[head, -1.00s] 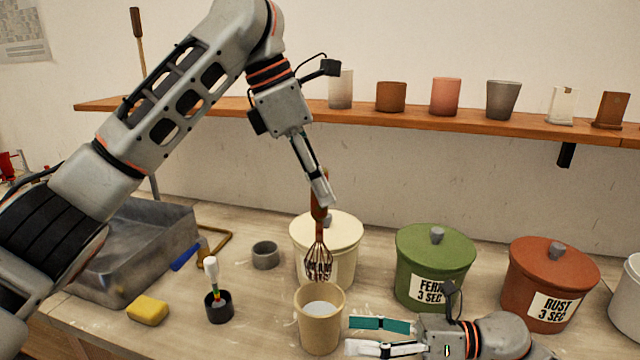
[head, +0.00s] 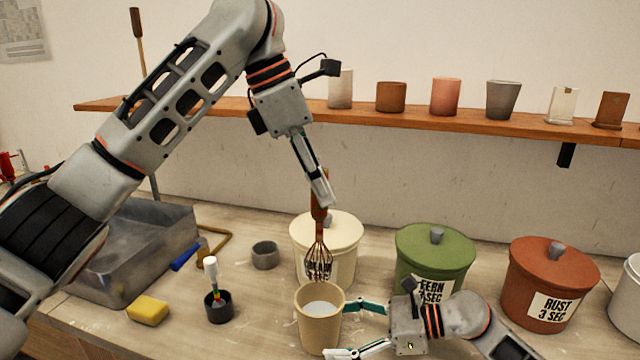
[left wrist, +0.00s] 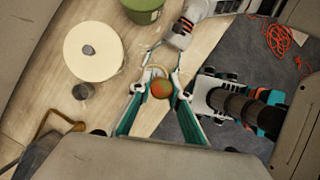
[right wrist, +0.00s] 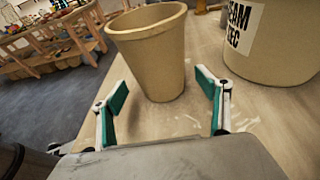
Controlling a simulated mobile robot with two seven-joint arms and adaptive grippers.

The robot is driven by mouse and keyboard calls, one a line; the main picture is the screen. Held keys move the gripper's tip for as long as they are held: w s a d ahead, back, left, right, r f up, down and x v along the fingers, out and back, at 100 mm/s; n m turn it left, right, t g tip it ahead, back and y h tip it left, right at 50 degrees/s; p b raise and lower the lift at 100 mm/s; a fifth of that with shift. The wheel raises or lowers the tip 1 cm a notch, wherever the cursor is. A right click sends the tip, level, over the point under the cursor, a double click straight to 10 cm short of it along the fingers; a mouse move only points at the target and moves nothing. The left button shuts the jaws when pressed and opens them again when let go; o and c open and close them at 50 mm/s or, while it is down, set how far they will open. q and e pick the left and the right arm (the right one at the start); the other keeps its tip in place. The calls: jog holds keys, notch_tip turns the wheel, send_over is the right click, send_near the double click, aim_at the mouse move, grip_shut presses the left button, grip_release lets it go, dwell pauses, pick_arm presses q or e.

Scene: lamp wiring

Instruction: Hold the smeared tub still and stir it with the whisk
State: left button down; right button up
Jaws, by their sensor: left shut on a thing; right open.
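The smeared tub (head: 319,328) is a tan, open cup with pale liquid in it, standing upright near the table's front. My left gripper (head: 326,200) is shut on the brown handle of the whisk (head: 319,262), which hangs upright with its wire head just above the tub's mouth. In the left wrist view the handle's round end (left wrist: 160,88) shows between the fingers. My right gripper (head: 352,330) is open at the tub's right side. In the right wrist view the tub (right wrist: 150,55) stands ahead, between and beyond the open fingers (right wrist: 160,105).
A cream lidded bucket (head: 340,235) stands behind the tub, with green (head: 450,250) and rust (head: 550,280) ones to the right. A black pot (head: 218,308) with a white-topped tool, a yellow sponge (head: 148,310) and a grey ring (head: 265,255) lie left. A shelf (head: 430,118) runs behind.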

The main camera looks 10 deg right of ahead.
jog(key=shift+x, duration=1.6)
jog(key=c, duration=1.1)
jog(key=shift+o, duration=0.2)
jog(key=shift+c, duration=1)
